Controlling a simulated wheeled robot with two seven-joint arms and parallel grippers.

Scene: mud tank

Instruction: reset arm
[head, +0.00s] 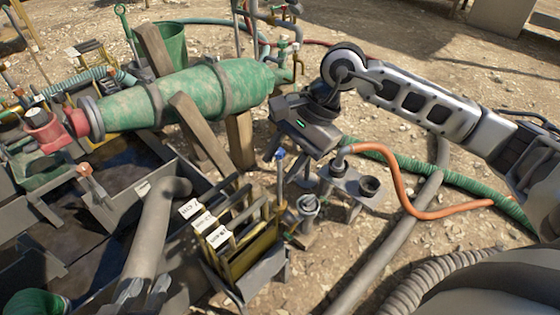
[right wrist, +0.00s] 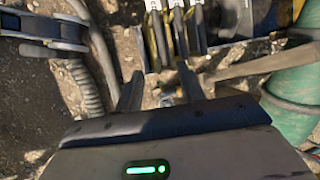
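My right arm (head: 420,100) comes in from the right in the head view and bends down at its wrist. My right gripper (head: 289,162) hangs over the ground just right of the wooden supports, above the yellow rack. In the right wrist view, its two fingers stand apart with nothing held between them, so the right gripper (right wrist: 160,88) is open and empty. I cannot make out my left gripper in either view.
A green mottled cylinder (head: 180,97) lies on wooden props behind the gripper. The yellow rack with labelled slots (head: 232,242) stands below it. An orange hose (head: 402,175), a metal bracket (head: 345,185) and grey pipes (head: 400,232) lie at right. Open gravel lies behind.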

